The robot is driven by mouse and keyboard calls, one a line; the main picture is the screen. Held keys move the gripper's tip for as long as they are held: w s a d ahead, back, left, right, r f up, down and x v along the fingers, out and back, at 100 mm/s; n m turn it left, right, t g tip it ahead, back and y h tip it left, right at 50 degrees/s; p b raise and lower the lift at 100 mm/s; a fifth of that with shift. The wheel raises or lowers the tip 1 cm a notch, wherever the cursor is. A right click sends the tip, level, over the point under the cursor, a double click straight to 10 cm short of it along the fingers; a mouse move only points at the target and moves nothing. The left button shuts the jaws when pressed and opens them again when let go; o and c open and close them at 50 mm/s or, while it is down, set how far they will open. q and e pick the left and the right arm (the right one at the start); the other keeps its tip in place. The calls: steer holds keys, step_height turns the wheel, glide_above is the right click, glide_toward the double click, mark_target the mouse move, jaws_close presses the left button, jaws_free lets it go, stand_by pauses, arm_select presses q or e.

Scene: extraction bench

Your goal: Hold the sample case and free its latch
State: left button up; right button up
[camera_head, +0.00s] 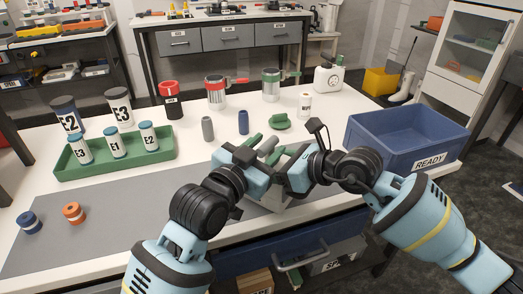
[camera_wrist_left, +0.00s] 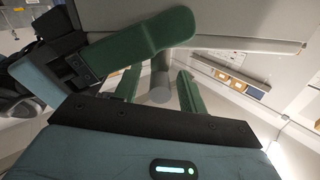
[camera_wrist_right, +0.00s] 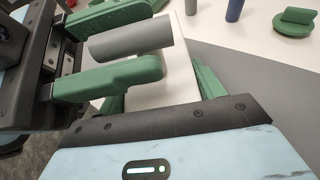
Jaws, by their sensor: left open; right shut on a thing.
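The sample case is a pale box, seen in the right wrist view (camera_wrist_right: 182,72) between the green fingers of my right gripper (camera_wrist_right: 158,92). The right gripper is shut on it. A grey cylinder (camera_wrist_right: 130,40), apparently the latch, sticks out from the case. My left gripper (camera_head: 258,149) is open, with one green finger on each side of this cylinder. The left wrist view shows the cylinder (camera_wrist_left: 160,88) end-on between its fingers, with gaps on both sides. In the head view, the grippers hide most of the case.
A blue bin (camera_head: 407,139) marked READY stands at the right. A green tray (camera_head: 115,160) with labelled bottles stands at the left. A grey cylinder (camera_head: 207,128), a blue one (camera_head: 243,122) and a green part (camera_head: 280,122) stand behind the grippers. The grey mat (camera_head: 130,225) is mostly clear.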

arm_select(q)
steer(key=v, duration=1.2)
arm_select(e)
steer(key=shift+r, duration=0.1)
steer(key=o, duration=1.3)
steer(key=v, duration=1.2)
